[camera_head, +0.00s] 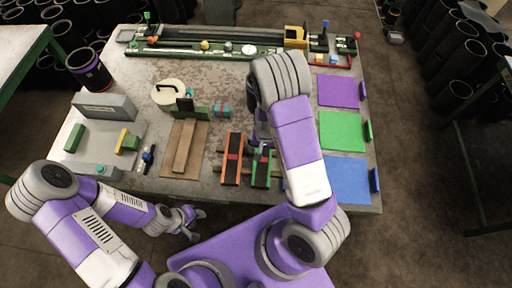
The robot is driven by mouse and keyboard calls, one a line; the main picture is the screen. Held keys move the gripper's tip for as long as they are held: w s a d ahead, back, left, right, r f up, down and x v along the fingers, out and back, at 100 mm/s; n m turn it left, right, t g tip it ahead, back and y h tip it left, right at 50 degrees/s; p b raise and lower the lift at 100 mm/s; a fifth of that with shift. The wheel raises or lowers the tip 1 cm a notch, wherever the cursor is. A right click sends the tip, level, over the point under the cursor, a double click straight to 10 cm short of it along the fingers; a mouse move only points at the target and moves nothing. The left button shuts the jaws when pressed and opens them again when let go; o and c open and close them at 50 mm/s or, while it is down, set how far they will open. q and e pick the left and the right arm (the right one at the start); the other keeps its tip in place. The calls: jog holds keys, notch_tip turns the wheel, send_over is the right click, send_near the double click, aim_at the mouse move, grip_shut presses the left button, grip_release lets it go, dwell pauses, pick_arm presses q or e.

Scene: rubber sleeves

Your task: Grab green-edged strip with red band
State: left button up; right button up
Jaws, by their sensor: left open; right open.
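A green-edged strip (261,172) with a dark middle and a small red mark near its upper part lies near the table's front edge. My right arm reaches over the table, and my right gripper (261,137) points down just above the far end of this strip. The arm partly hides the gripper and that end of the strip. I see no grip on the strip. My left gripper (196,224) is open and empty, off the table's front edge at the left. An orange-edged strip (232,160) lies just left of the green-edged one.
Purple (338,91), green (342,132) and blue (347,180) mats lie at the right. A brown board (184,150) lies left of the strips. A grey box (104,107) stands at the left. A long green-railed fixture (215,47) spans the back.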

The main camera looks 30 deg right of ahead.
jog(key=f, duration=0.7)
jog(key=shift+a+f, duration=0.2)
jog(key=c, duration=1.1)
